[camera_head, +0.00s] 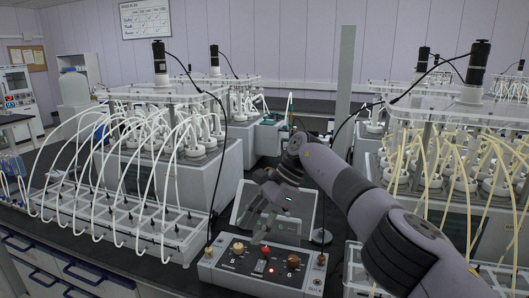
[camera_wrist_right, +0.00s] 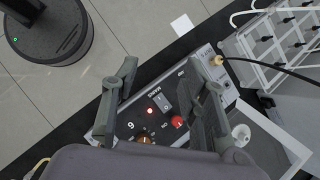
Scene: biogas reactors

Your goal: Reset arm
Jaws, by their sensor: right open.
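My right arm comes in from the lower right in the head view. Its gripper (camera_head: 258,222) is above the back edge of a grey control box (camera_head: 227,272). In the right wrist view the two fingers of my right gripper (camera_wrist_right: 163,70) are spread apart with nothing held between them. The control box (camera_wrist_right: 150,98) shows behind and between the fingers, with a lit red lamp, a rocker switch, a red knob and an orange knob. I cannot tell whether a finger touches the box. My left gripper is in neither view.
Reactor units with white tubes (camera_head: 150,185) stand to the left, and units with yellowish tubes (camera_head: 450,165) to the right. A grey upright post (camera_head: 345,85) rises behind my arm. A white rack (camera_wrist_right: 285,40) and a black cable lie close to the box.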

